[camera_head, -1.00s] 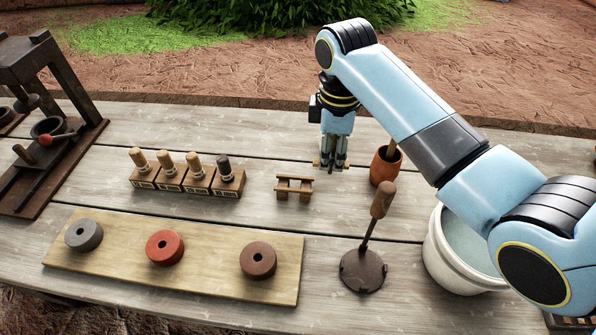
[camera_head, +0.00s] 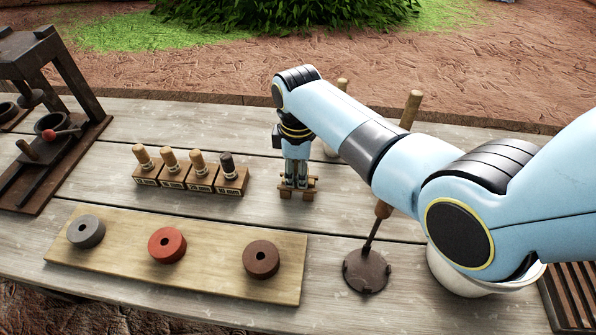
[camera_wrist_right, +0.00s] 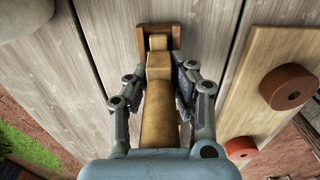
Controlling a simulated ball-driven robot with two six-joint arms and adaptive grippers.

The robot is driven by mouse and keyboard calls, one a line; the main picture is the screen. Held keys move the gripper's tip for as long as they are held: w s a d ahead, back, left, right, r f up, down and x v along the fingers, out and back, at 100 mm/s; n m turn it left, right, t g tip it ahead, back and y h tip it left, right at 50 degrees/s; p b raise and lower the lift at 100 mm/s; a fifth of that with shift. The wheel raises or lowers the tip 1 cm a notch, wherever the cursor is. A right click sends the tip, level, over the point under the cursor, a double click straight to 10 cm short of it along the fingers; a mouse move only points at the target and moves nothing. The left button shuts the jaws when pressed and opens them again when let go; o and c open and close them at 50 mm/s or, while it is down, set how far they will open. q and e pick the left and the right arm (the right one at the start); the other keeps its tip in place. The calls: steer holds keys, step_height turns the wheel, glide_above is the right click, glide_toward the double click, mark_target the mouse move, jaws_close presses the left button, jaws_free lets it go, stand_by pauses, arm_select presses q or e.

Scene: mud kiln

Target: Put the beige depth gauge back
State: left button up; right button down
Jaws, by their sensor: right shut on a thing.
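My right gripper (camera_head: 296,183) is shut and stands low over the small wooden rest (camera_head: 311,192) in the middle of the table. In the right wrist view the fingers of the gripper (camera_wrist_right: 160,85) close on the sides of a long tan piece, which I take as the beige depth gauge (camera_wrist_right: 158,105). Its narrower far end reaches the brown crossbar of the rest (camera_wrist_right: 143,42). The head view mostly hides the gauge behind the fingers, and I cannot tell whether it touches the rest. My left gripper is out of view.
Wooden blocks with several upright handled pieces (camera_head: 199,178) stand left of the rest. A pale board (camera_head: 210,270) with grey, red and brown rings lies in front. A dark disc tool (camera_head: 366,271) and a white bucket (camera_head: 455,280) are to the right.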

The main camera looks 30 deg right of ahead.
steer(key=shift+f, duration=0.3)
steer(key=shift+s+f+b, duration=0.3)
steer(key=c, duration=1.1)
jaws_free()
steer(key=shift+s+f, duration=0.1)
steer(key=shift+f, duration=0.1)
steer(key=shift+c, duration=0.2)
steer(key=shift+a, duration=0.1)
steer(key=shift+r, duration=0.2)
steer(key=r, duration=0.4)
steer(key=r+p, duration=0.1)
steer(key=r, duration=0.6)
steer(key=shift+w+r, duration=0.35)
steer(key=shift+w, duration=0.05)
steer(key=shift+r, duration=0.75)
